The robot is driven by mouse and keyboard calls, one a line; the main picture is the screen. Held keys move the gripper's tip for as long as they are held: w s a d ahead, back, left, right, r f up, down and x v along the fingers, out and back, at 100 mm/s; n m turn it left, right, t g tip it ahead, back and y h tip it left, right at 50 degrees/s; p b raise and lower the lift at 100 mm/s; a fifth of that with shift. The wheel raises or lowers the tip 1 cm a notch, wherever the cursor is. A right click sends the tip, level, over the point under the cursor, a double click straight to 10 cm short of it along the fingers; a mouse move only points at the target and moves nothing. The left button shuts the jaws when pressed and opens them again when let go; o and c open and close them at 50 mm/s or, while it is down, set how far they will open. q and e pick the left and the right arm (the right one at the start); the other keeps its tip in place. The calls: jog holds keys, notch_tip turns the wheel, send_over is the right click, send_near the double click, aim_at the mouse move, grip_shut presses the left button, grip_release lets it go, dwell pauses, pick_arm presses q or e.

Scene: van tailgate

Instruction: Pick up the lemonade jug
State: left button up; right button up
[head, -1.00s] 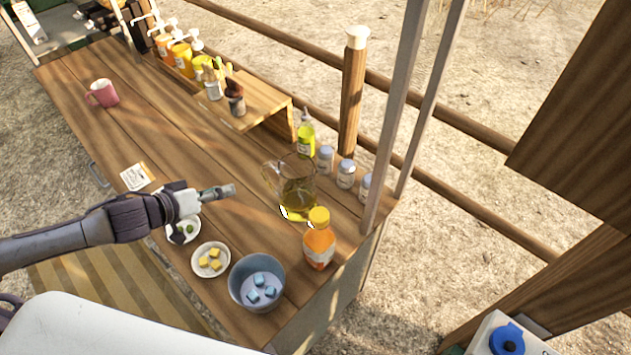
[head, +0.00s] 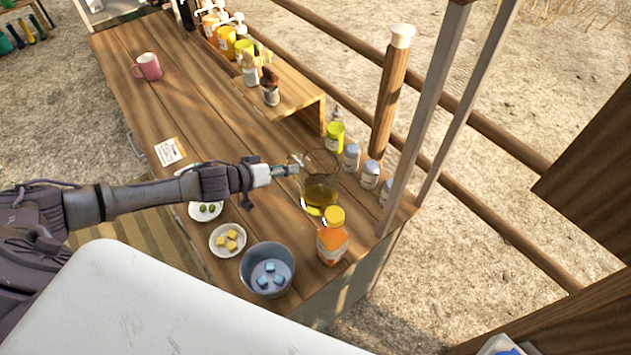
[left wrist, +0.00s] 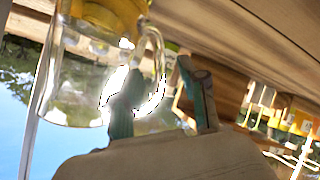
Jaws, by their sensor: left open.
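The lemonade jug (head: 321,192) is a clear glass jug with yellow liquid low inside. It stands upright on the wooden counter near its right end. My left gripper (head: 288,170) is open at the jug's left side, by the handle. In the left wrist view the jug (left wrist: 85,70) fills the left part, with its glass handle (left wrist: 160,65) towards the fingers. The open fingers (left wrist: 163,98) show on either side of the handle's outer curve; whether they touch it I cannot tell. My right gripper is not in view.
An orange bottle (head: 332,240) stands just in front of the jug.

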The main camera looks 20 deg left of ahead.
pick_arm(q)
jog(key=shift+p+x, duration=0.8)
jog(key=shift+x, duration=1.85)
jog(key=shift+s+a+f, duration=0.1)
jog(key=shift+s+f, duration=0.05)
jog(key=shift+c, duration=0.3)
grip_shut()
jog(key=shift+r, duration=0.25)
jog(key=shift+w, duration=0.2)
